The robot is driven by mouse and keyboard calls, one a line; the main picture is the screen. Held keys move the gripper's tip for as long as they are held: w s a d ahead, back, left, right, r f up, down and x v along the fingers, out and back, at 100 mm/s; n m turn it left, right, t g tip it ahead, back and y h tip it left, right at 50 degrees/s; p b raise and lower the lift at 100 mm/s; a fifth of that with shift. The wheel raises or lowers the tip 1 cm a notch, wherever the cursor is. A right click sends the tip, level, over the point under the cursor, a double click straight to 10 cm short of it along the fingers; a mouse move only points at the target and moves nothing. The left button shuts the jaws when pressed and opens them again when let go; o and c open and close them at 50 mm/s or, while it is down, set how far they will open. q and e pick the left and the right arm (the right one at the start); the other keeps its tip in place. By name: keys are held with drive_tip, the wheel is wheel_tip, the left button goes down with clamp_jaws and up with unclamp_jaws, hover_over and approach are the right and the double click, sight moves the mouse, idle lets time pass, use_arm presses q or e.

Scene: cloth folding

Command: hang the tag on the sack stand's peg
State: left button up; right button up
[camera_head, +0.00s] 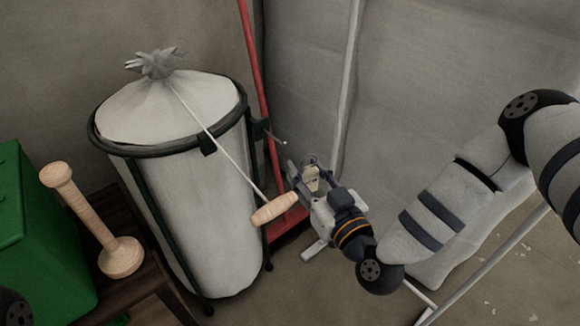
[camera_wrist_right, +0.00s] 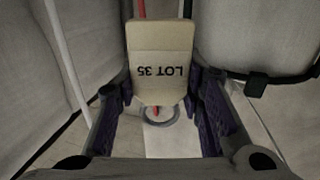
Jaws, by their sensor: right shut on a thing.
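The tag (camera_wrist_right: 160,60), a pale tan plate reading "LOT 35", appears upside down in the right wrist view, between the fingers of my right gripper (camera_wrist_right: 158,92). In the head view, my right gripper (camera_head: 302,172) is shut on the tag (camera_head: 313,181), to the right of the sack stand (camera_head: 150,150). The stand is a dark ring on legs around a pale tied sack (camera_head: 190,210). A dark bracket with a thin peg (camera_head: 275,136) sticks out from its right side, a little above and left of my gripper; the two look apart. My left gripper is not seen.
A cord runs from the sack's neck to a wooden toggle (camera_head: 273,209) just left of my right gripper. A red pole (camera_head: 257,65) stands behind the stand. At the left are a green box (camera_head: 40,240) and a wooden mallet-like piece (camera_head: 120,256) on a dark table.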

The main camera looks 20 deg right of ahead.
drive_tip(key=shift+w, duration=0.5)
drive_tip(key=shift+w+a+b, duration=0.2)
drive_tip(key=shift+w+b, duration=0.2)
drive_tip(key=shift+b, duration=0.1)
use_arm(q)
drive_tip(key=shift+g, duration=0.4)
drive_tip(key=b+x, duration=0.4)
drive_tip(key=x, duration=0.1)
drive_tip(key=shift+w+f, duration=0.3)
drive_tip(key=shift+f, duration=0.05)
use_arm(e)
drive_tip(key=w+a+f, duration=0.1)
drive_tip(key=w+a, duration=0.1)
drive_tip(key=w, duration=0.5)
drive_tip(key=shift+w+a+f, duration=0.15)
drive_tip(key=shift+a+f, duration=0.05)
drive_tip(key=shift+a, duration=0.15)
drive_tip(key=o, duration=1.3)
